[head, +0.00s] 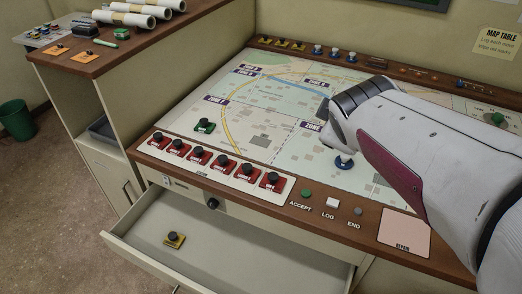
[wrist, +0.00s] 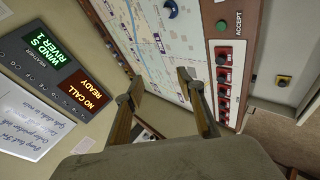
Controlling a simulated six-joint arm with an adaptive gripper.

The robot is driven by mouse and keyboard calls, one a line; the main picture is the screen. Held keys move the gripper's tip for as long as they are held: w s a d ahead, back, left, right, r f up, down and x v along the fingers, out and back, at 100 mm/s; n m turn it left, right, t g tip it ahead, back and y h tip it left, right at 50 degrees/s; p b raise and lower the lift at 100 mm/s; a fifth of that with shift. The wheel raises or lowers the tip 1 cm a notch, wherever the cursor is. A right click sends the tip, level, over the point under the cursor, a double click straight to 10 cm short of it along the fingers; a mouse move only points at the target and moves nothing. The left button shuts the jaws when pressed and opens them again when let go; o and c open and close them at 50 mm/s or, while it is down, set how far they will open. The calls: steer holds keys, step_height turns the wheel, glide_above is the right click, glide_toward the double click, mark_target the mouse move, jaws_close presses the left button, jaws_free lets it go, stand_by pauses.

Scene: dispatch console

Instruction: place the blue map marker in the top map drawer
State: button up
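The top map drawer (head: 245,245) is pulled open below the table front and holds one yellow marker (head: 174,239). My gripper is above the map; its fingers are mostly hidden behind my wrist in the head view.
A row of red markers (head: 220,160) lines the table's front edge, beside the ACCEPT (head: 306,194), LOG and END buttons. A green marker (head: 204,126) stands on the map. Several blue and yellow markers sit along the back rail (head: 300,48). A side desk (head: 110,50) holds rolled maps.

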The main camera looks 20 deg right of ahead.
steer(key=s+a+f+m+g+y, duration=0.1)
steer(key=s+a+m, duration=0.3)
steer(key=s+a, duration=0.4)
steer(key=s+a+f+m+g+y, duration=0.2)
steer(key=s+a+f+m+y, duration=0.1)
steer(key=s+a, duration=0.5)
steer(key=shift+a+f+m+y, duration=0.15)
steer(key=shift+f+m+y, duration=0.25)
steer(key=shift+f+m, duration=0.3)
steer(key=o, duration=0.6)
steer(key=shift+f, duration=0.1)
